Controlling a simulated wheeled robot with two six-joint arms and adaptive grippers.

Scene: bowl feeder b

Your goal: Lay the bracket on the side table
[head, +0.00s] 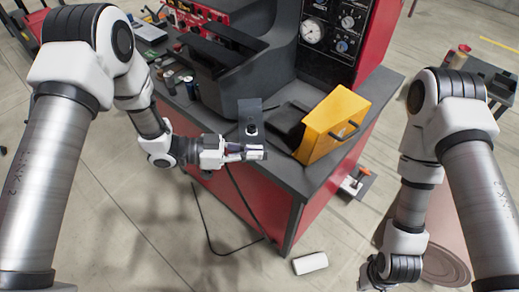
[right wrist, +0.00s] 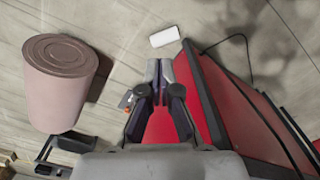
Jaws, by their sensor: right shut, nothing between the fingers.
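A dark grey upright plate with a round feature near its lower end, possibly the bracket (head: 250,111), shows at the bench's near edge in the head view. My left gripper (head: 262,152) is just in front of it and over the bench edge; I see it from the side, and whether its fingers hold anything is unclear. A dark table at the far right, possibly the side table (head: 497,79), stands apart from the bench. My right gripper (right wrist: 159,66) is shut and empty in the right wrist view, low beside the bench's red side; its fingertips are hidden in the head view.
The red bench with a dark top (head: 290,178) carries a yellow box (head: 333,118), a dark machine and a gauge panel (head: 327,28). A pinkish-brown drum (right wrist: 62,75) stands beside my right arm. A white block (head: 310,263) lies on the floor near a black cable.

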